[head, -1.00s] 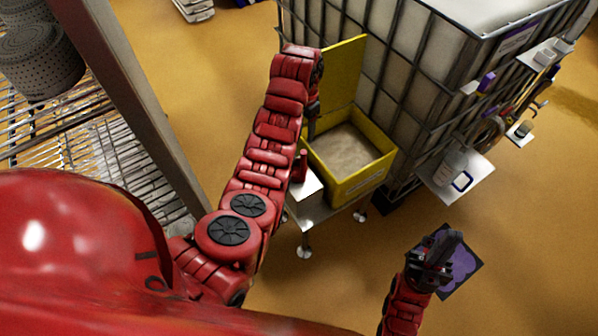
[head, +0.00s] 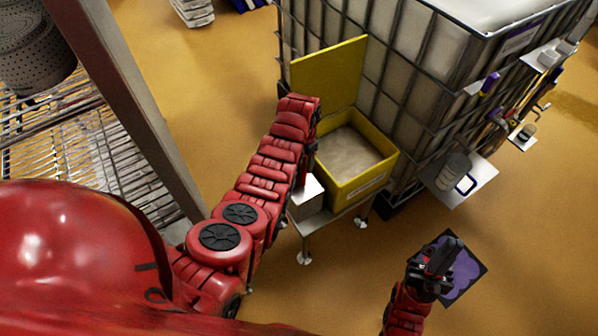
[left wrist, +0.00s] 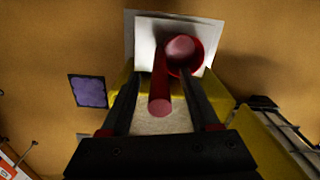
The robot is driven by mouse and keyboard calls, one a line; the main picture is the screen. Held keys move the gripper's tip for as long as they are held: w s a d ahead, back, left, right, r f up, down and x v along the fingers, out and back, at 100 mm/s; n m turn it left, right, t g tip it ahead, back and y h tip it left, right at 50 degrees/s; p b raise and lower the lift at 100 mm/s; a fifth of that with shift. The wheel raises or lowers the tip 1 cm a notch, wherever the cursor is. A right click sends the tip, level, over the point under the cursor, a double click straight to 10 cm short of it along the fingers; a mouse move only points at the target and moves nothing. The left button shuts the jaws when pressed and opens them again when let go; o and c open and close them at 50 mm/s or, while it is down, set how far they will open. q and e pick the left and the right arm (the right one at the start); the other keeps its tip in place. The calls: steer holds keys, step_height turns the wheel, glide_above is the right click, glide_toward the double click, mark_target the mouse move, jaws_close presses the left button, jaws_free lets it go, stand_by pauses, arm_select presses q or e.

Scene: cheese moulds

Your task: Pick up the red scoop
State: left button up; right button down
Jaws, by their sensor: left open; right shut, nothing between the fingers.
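The red scoop (left wrist: 160,88) shows in the left wrist view. Its round cup is at the top over a white surface, and its handle points down the picture toward my palm. My left gripper (left wrist: 159,80) is open, with one dark finger on each side of the handle and visible gaps on both sides. In the head view my left gripper (head: 309,160) is over the white box (head: 306,197) beside the yellow bin, and my arm hides the scoop. My right gripper (head: 438,262) is shut and empty, above a dark mat with a purple patch (head: 466,272).
The yellow bin (head: 366,187) with pale grainy contents stands on a small metal stand, its lid (head: 330,75) raised. A large caged tank (head: 425,120) with side shelves (head: 470,182) is behind it. A wire rack (head: 90,140) and post are at left.

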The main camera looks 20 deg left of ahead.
arm_select(q)
steer(key=shift+f, duration=0.45)
jaws_close()
stand_by(1.1)
